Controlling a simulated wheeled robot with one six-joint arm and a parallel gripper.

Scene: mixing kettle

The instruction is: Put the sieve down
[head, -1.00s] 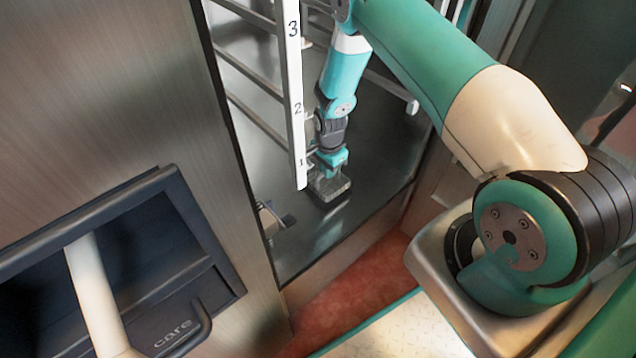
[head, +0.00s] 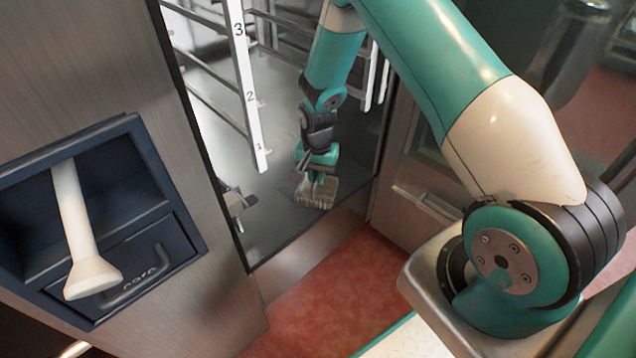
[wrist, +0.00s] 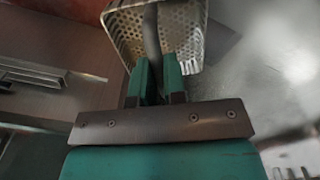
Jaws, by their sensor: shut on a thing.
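The sieve (wrist: 128,32) is a perforated metal basket with a dark handle bar, seen at the top of the wrist view. My gripper (wrist: 158,78) has its green fingers shut on that dark bar. In the head view the sieve (head: 318,190) hangs below my gripper (head: 318,166), low inside the open steel cabinet near its front edge. Whether its underside touches the cabinet floor cannot be told.
A rack post numbered 1 to 3 (head: 243,70) with rails stands left of my arm. A metal latch (head: 236,203) sticks out at the cabinet's left edge. A dark blue holder (head: 150,205) with a white pestle-like tool (head: 78,215) is at left. Red floor (head: 330,290) lies in front.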

